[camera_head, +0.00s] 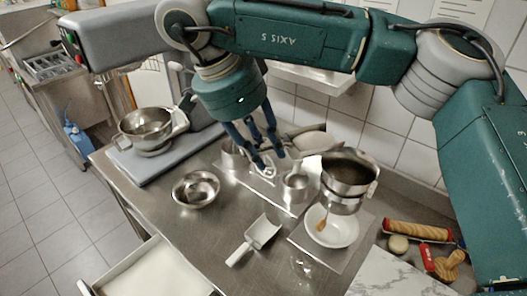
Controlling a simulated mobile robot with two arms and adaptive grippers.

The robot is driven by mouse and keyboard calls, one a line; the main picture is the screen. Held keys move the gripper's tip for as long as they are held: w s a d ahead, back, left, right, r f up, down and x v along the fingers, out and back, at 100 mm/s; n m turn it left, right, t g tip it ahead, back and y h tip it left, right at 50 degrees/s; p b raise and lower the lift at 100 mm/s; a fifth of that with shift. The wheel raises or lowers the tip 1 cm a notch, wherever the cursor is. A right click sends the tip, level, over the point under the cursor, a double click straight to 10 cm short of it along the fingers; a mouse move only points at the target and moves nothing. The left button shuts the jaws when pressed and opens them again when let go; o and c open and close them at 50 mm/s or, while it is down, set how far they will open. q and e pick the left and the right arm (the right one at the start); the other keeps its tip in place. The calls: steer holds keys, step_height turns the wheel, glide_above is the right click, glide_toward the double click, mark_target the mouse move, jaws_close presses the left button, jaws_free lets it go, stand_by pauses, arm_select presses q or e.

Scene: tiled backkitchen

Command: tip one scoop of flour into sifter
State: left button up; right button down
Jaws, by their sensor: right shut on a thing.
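My right gripper (264,168) hangs over the back of the steel counter, its dark fingers closed around a small shiny metal thing. This seems to be the handle of the small metal cup (297,187) just to its right, but the grip is too small to be sure. A deep metal vessel (350,168), which looks like the sifter, stands to the right, above a white bowl (345,236). Its inside looks dark. A flat metal scoop (262,232) with a pale handle lies on the counter, apart from the gripper. I cannot make out flour for certain. My left gripper is out of view.
A steel bowl (196,189) stands left of the gripper. A mixer with a metal bowl (146,126) is at the back left. A white-filled tray (150,275) is at front left. A rolling pin (418,231) lies at right. Bare counter lies between steel bowl and scoop.

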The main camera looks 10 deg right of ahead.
mark_target(288, 146)
steer(key=shift+y, duration=0.8)
steer(key=shift+w+d+f, duration=0.1)
steer(key=shift+w+d, duration=0.05)
steer(key=shift+d, duration=0.5)
steer(key=shift+w+d+f, duration=0.15)
steer(key=shift+d, duration=0.5)
steer(key=shift+w+d+f, duration=0.1)
steer(key=shift+w+d, duration=0.05)
steer(key=shift+d, duration=0.5)
steer(key=shift+w+d+y, duration=0.1)
steer(key=shift+d+y, duration=0.2)
steer(key=shift+d, duration=0.15)
steer(key=shift+w+d+r+g+y, duration=0.15)
steer(key=shift+d+r+g+y, duration=0.1)
steer(key=shift+d+r+y, duration=0.3)
steer(key=shift+w+d+r+g+y, duration=0.15)
steer(key=shift+d+r+g+y, duration=0.15)
steer(key=shift+d, duration=0.4)
steer(key=shift+w+d+r+y, duration=0.2)
steer(key=shift+d+r+y, duration=0.45)
steer(key=shift+d, duration=0.2)
steer(key=shift+w+d+r+y, duration=0.15)
steer(key=shift+d+r+y, duration=0.4)
steer(key=shift+d+y, duration=0.2)
steer(key=w+d+r+g+y, duration=0.2)
steer(key=d+y, duration=0.4)
steer(key=d, duration=0.3)
steer(key=shift+r, duration=0.85)
steer(key=shift+r, duration=0.1)
